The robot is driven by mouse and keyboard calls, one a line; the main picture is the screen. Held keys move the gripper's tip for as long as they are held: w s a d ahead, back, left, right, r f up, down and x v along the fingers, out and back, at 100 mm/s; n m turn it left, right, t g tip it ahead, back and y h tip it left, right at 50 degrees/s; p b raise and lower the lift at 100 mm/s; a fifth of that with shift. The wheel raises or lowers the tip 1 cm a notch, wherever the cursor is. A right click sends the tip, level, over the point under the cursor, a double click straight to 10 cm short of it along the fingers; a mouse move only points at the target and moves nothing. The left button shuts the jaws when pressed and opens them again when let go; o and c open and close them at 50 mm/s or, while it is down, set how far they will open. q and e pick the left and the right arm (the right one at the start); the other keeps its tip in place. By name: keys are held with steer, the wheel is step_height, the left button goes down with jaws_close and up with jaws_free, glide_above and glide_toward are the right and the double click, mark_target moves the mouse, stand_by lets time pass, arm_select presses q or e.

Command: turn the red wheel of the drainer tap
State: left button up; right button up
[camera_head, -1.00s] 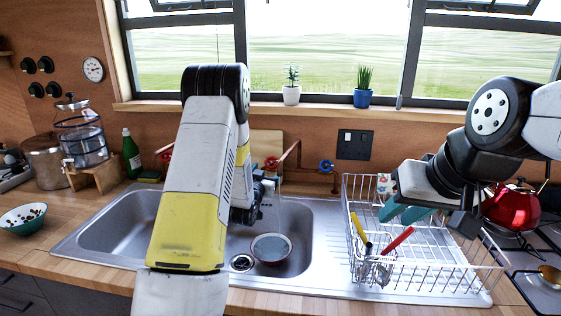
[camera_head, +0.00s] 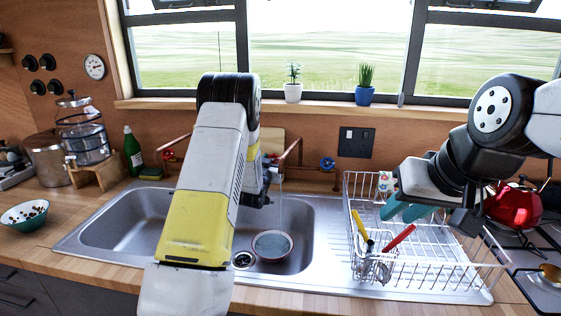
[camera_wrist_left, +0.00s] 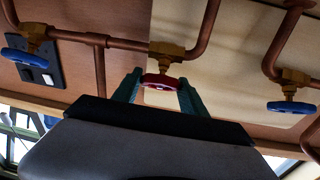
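In the left wrist view a red wheel (camera_wrist_left: 163,81) sits on a brass valve of a copper pipe. My left gripper (camera_wrist_left: 161,84) has its two green fingers apart, one on each side of this wheel. I cannot tell whether they touch it. In the head view my left gripper (camera_head: 268,181) is mostly hidden behind my forearm, in front of the copper pipes; the wheel at it is hardly visible. Another red wheel (camera_head: 168,155) is at the left end of the pipes. My right gripper (camera_head: 405,211) hangs over the dish rack with its teal fingers apart, empty.
Blue wheels flank the red one in the left wrist view, at left (camera_wrist_left: 24,57) and right (camera_wrist_left: 291,107). The sink (camera_head: 120,222) holds a bowl (camera_head: 272,246) under a thin stream. The dish rack (camera_head: 440,272) stands right, a green bottle (camera_head: 132,152) left.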

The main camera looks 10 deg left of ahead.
arm_select(q)
steer(key=c, duration=0.4)
steer(key=m+h, duration=0.3)
steer(key=shift+a+g, duration=0.1)
steer(key=shift+g, duration=0.3)
steer(key=shift+m+g+h, duration=0.5)
steer(key=shift+m+h, duration=0.5)
steer(key=shift+m, duration=0.4)
steer(key=o, duration=1.3)
steer(key=shift+o, duration=0.2)
steer(key=v, duration=0.7)
steer(key=shift+s, duration=0.4)
